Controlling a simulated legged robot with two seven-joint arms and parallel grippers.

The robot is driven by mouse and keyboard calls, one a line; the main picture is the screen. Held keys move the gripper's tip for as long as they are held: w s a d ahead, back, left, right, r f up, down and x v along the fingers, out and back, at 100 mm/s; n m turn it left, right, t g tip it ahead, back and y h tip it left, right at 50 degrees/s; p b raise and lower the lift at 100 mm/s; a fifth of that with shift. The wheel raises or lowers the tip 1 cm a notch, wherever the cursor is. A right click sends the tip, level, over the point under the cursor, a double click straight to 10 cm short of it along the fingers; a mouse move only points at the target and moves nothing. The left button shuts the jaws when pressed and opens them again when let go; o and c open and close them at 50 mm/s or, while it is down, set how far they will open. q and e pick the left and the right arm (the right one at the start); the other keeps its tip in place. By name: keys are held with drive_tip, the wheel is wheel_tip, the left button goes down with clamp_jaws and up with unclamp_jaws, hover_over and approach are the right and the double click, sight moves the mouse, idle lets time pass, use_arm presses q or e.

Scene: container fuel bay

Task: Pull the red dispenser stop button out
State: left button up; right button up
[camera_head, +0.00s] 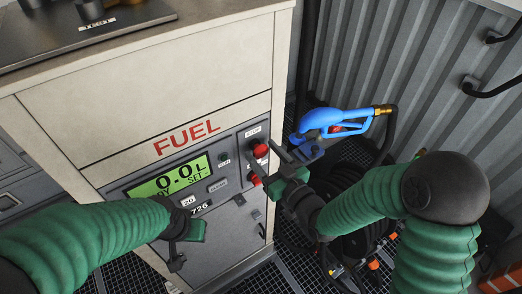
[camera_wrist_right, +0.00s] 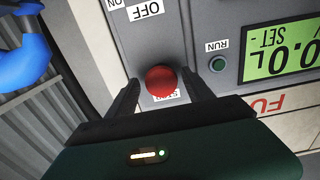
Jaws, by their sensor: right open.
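The red stop button (camera_head: 261,150) is a round knob on the grey panel at the right of the fuel dispenser's front (camera_head: 225,178). In the right wrist view the red button (camera_wrist_right: 161,80) sits between the two dark fingers, with a gap on each side. It partly covers a label. My right gripper (camera_head: 268,164) is open at the panel, around or just in front of the button; exact depth is unclear. My left gripper (camera_head: 174,246) is low before the dispenser, left of the button; its jaw opening is unclear.
A green display (camera_head: 182,178) and a small green RUN button (camera_wrist_right: 217,63) lie beside the red button. A second red part (camera_head: 254,180) is just below it. A blue fuel nozzle (camera_head: 325,121) and black hose are to the right, before a corrugated wall (camera_head: 400,70).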

drive_tip(key=v, duration=0.4)
drive_tip(key=shift+s+b, duration=0.15)
drive_tip(key=shift+b, duration=0.15)
drive_tip(key=p+v, duration=0.2)
drive_tip(key=shift+s+d, duration=0.15)
drive_tip(key=shift+d, duration=0.1)
drive_tip(key=shift+a, duration=0.1)
